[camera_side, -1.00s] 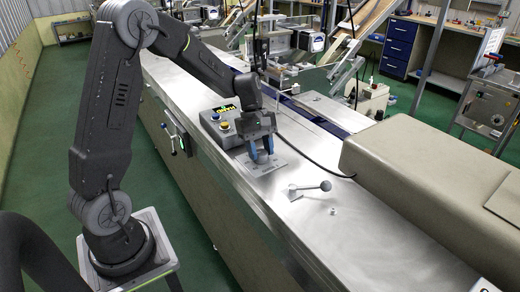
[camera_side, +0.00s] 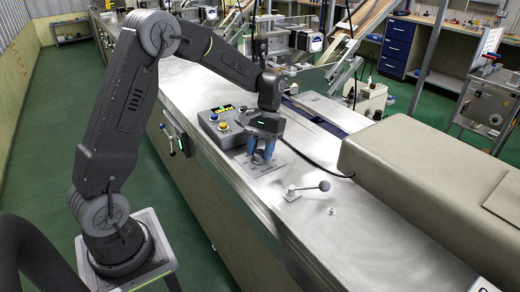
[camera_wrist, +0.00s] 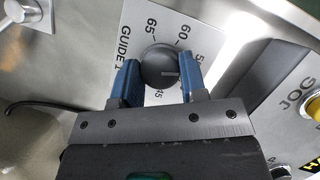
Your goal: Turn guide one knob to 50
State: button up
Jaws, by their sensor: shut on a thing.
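The guide one knob (camera_wrist: 158,66) is a dark grey round dial with a pale pointer line, on a light plate marked "GUIDE 1". The line points right, towards the right finger. Marks 65 and 60 show above it, part of a number starting with 5 at upper right, and 45 below; 50 cannot be read. My gripper (camera_wrist: 160,76) has its two blue fingers on either side of the knob, shut on it. In the side view my gripper (camera_side: 263,158) points down at the dial plate (camera_side: 282,168), and the knob is hidden there.
A grey control box (camera_side: 220,126) with blue and yellow buttons stands just behind the gripper on the metal table (camera_side: 345,240). A black cable (camera_side: 322,172) runs to the right, near a large beige cover (camera_side: 415,175).

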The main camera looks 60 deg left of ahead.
jog(key=m+y, duration=0.1)
jog(key=m, duration=0.3)
jog(key=shift+d+m+g+y, duration=0.15)
jog(key=shift+m+g+y, duration=0.15)
jog(key=shift+g+y, duration=0.1)
jog(key=shift+m+y, duration=0.7)
jog(key=shift+m, duration=1.2)
jog(key=o, duration=0.9)
